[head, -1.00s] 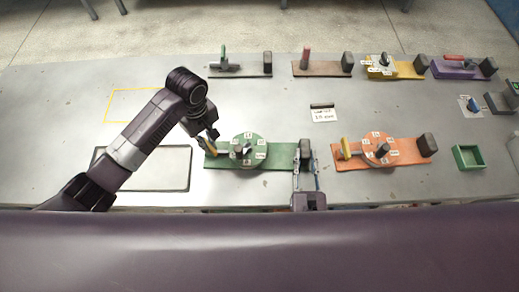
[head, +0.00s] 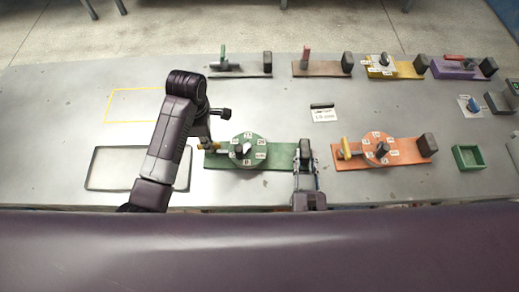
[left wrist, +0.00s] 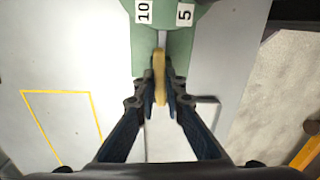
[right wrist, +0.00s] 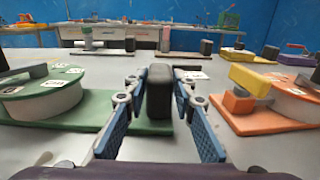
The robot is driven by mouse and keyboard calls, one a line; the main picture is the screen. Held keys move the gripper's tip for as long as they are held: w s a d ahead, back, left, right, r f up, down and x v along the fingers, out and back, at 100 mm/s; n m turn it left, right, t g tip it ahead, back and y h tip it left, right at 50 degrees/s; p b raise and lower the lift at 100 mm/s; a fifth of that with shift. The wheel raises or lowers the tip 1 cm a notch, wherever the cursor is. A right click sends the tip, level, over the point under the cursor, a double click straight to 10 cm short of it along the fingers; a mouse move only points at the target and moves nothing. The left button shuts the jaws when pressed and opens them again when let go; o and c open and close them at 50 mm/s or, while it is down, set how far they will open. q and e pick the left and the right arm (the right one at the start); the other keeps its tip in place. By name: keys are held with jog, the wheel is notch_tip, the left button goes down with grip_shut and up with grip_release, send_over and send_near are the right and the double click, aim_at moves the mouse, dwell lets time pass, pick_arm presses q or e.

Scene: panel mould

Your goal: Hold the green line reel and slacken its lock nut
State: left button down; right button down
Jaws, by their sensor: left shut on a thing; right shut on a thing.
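The green line reel (head: 240,137), a numbered disc on a green base plate (head: 282,163), lies at the front middle of the table. A yellow bar (left wrist: 160,65), apparently the lock nut's handle, sits at the plate's left end. My left gripper (left wrist: 160,98) is shut on this bar. In the head view my left gripper (head: 208,143) is largely hidden by its arm. A dark upright block (right wrist: 159,92) stands at the plate's right end. My right gripper (right wrist: 158,102) is shut on the block, one finger on each side; it also shows in the head view (head: 306,168).
An orange reel (head: 398,150) lies close on the right, with a green tray (head: 468,158) beyond it. Several coloured fixtures line the back. A dark-framed panel (head: 112,184) lies at the front left; a yellow outline (head: 130,89) marks bare table behind it.

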pick_arm(q)
jog(key=shift+n, duration=1.2)
jog(key=c, duration=2)
grip_release()
pick_arm(e)
jog(key=c, duration=1.5)
grip_release()
jog(key=shift+c, duration=0.2)
jog(key=shift+s, duration=0.1)
